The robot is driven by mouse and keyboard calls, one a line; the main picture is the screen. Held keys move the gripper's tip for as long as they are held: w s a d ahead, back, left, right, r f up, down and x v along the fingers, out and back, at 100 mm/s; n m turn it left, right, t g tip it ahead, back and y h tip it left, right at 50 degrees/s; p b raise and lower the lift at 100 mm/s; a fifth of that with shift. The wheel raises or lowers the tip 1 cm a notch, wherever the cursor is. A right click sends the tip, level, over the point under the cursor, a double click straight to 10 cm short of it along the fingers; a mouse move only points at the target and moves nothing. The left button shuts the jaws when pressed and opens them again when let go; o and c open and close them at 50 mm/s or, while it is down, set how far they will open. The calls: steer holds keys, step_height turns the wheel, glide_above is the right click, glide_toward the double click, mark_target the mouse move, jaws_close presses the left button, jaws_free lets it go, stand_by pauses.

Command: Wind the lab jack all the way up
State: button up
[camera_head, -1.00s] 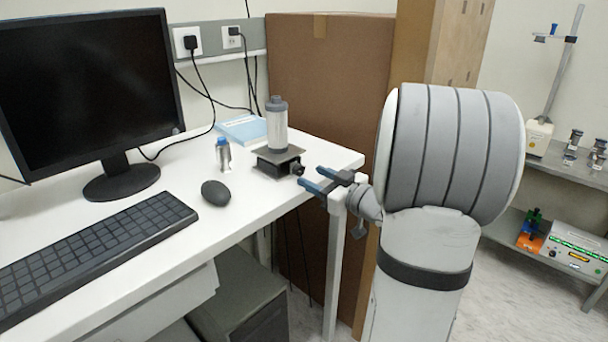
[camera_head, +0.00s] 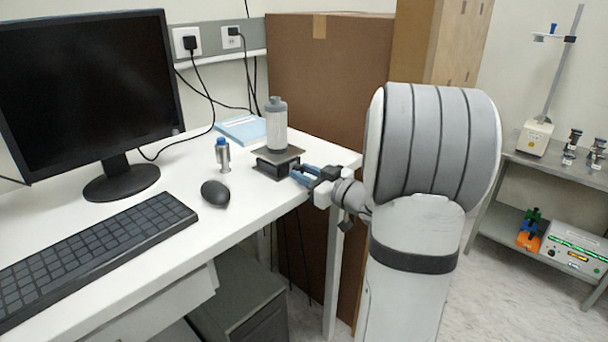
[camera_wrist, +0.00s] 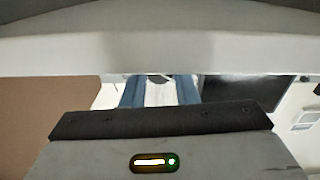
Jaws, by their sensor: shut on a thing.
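The lab jack (camera_head: 277,162) stands on the white desk near its right end, with its dark top plate low over its base. A grey-capped bottle (camera_head: 276,128) stands upright on the plate. My gripper (camera_head: 299,175) is at the jack's right side, its blue fingers level with the jack and shut on its knob, which the fingers hide. In the wrist view the blue fingers of my gripper (camera_wrist: 160,92) show with a small dark round part between their far ends; most of the jack is hidden there.
A small blue-capped vial (camera_head: 222,155) and a black mouse (camera_head: 215,193) stand left of the jack. A blue book (camera_head: 242,129) lies behind. The monitor (camera_head: 92,90) and keyboard (camera_head: 90,250) fill the left. A large cardboard box (camera_head: 335,80) stands behind the desk's right end.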

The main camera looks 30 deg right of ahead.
steer(key=shift+c, duration=1)
steer(key=b, duration=0.2)
steer(key=shift+f+b, duration=0.35)
steer(key=b, duration=0.2)
steer(key=shift+m+b, duration=0.3)
steer(key=b, duration=0.5)
steer(key=shift+m, duration=0.4)
steer(key=shift+b, duration=0.55)
steer(key=shift+m+b, duration=0.4)
steer(key=shift+b, duration=0.05)
steer(key=shift+r+m+b, duration=0.3)
steer(key=shift+m, duration=0.2)
